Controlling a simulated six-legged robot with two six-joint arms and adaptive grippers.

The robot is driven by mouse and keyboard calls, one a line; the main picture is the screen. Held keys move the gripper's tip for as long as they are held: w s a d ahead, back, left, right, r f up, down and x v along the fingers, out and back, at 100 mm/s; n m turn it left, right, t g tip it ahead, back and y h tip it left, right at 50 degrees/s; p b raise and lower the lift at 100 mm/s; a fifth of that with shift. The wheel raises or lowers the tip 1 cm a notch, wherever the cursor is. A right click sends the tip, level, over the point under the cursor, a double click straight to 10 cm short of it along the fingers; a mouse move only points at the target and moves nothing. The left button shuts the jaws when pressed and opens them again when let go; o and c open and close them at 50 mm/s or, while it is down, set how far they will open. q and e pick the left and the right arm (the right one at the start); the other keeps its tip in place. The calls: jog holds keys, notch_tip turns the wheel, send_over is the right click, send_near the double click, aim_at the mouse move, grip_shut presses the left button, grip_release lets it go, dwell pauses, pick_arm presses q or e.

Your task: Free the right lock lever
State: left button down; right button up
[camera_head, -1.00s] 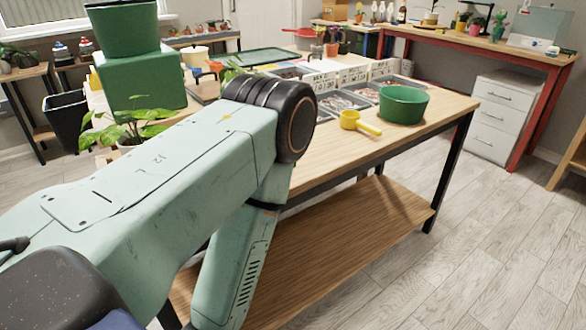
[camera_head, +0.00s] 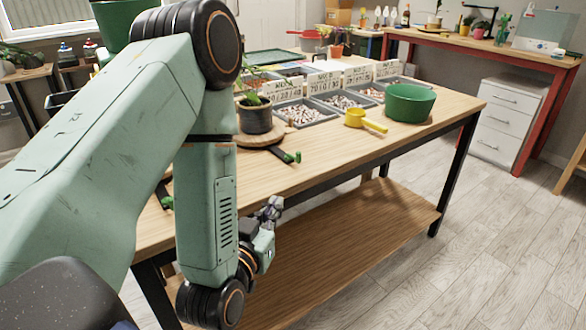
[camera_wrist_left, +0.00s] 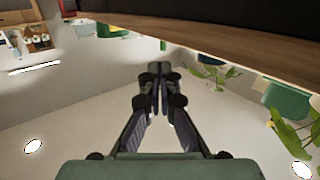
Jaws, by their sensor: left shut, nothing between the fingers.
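The right lock lever (camera_head: 286,155), a dark bar with a green tip, sticks out over the tabletop from beside a round wooden turntable (camera_head: 266,141). A dark pot (camera_head: 256,116) with a leafy plant stands on the turntable, partly hidden by my arm. Another green-tipped lever (camera_head: 167,202) shows to the left, mostly behind my arm. My left gripper (camera_head: 271,208) is shut and empty, in front of the table's front edge and below the right lever, apart from it. Its closed fingertips show in the wrist view (camera_wrist_left: 160,68). My right gripper is not in view.
The wooden worktable (camera_head: 345,160) has a lower shelf (camera_head: 340,240). Grey bins of pebbles, a yellow scoop (camera_head: 356,118) and a green bowl (camera_head: 409,103) stand to the right of the plant. Bare tabletop lies right of the lever.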

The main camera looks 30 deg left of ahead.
pick_arm(q)
jog(key=shift+w+a+r+t+y, duration=0.1)
jog(key=shift+r+t+y, duration=0.05)
jog(key=shift+r, duration=0.25)
jog(key=shift+a+r+t+y, duration=0.1)
jog(key=shift+r+t+y, duration=0.05)
jog(key=shift+r, duration=0.25)
jog(key=b, duration=0.3)
send_near(298, 157)
jog(key=x, duration=0.6)
jog(key=shift+w+a, duration=0.15)
jog(key=shift+w, duration=0.25)
